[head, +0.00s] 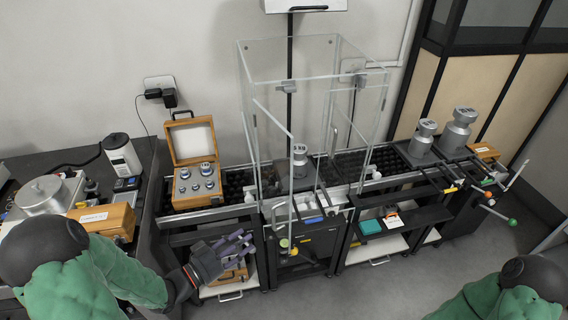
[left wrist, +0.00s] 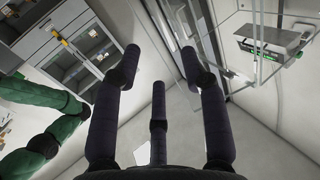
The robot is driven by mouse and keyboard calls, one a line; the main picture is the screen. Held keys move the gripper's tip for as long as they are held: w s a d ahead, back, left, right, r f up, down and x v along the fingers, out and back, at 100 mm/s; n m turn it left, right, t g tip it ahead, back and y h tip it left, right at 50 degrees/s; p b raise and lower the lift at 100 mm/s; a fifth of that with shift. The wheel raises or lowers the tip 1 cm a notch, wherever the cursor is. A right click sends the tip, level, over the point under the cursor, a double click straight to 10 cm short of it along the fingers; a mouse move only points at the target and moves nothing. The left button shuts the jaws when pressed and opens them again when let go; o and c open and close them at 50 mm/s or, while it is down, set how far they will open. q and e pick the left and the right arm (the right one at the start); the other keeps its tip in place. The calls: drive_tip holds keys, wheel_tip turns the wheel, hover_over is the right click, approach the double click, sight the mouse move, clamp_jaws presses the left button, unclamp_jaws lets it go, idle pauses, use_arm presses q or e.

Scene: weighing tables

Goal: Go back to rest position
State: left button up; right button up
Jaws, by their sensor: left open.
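My left gripper (head: 232,250) is a dark hand with its fingers spread, in front of the weighing tables at the lower middle of the head view. In the left wrist view my left gripper (left wrist: 160,68) shows its fingers apart with nothing between them. A small shelf with a wooden item lies partly behind the hand in the head view. My right arm shows at the lower right corner, but its gripper is out of the frame.
A glass draft shield (head: 262,120) encloses a metal weight (head: 300,160). An open wooden weight case (head: 195,160) stands left of it. Two large metal weights (head: 459,131) (head: 423,138) stand at the right. Grey floor (head: 400,285) is clear in front.

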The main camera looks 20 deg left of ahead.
use_arm(q)
drive_tip(key=w+d+f+n+g+y, duration=0.2)
drive_tip(key=w+d+f+n+g, duration=0.1)
drive_tip(key=f, duration=0.6)
drive_tip(key=w+d+f+n+g+y, duration=0.2)
drive_tip(key=d+f+n+g, duration=0.1)
drive_tip(key=f, duration=0.6)
drive_tip(key=s+d+f+n+g, duration=0.2)
drive_tip(key=s+d+f+g, duration=0.7)
drive_tip(key=s+d+f, duration=0.3)
drive_tip(key=shift+s+f, duration=0.85)
drive_tip(key=shift+s, duration=0.3)
drive_tip(key=shift+a, duration=0.15)
